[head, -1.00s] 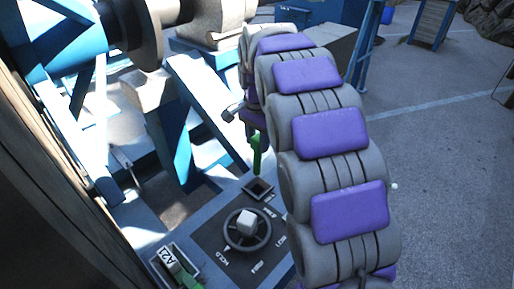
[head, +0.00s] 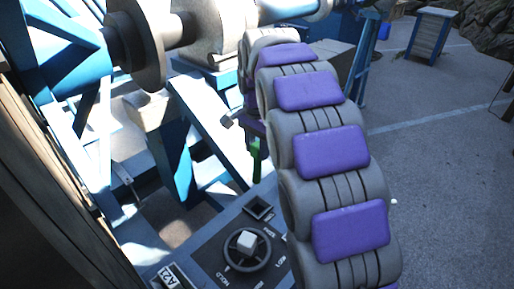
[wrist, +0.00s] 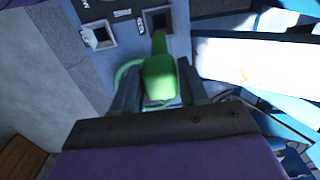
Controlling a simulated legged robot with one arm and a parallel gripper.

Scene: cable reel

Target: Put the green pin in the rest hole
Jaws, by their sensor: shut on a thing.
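My gripper (wrist: 158,88) is shut on the green pin (wrist: 160,72), with a finger on each side of it. The pin's narrow end points toward the panel. In the head view the green pin (head: 257,160) hangs upright below my wrist, above and apart from a square hole (head: 258,208) in the grey panel; my arm partly hides it. In the wrist view this square hole (wrist: 158,18) lies just beyond the pin's tip. A second square hole (wrist: 98,36) is to its left. I cannot read which one is marked as rest.
The panel carries a round dial (head: 247,251) with a pale knob and lettering. A blue frame (head: 172,150) and a large reel shaft (head: 140,40) stand behind and left. Open paving lies right.

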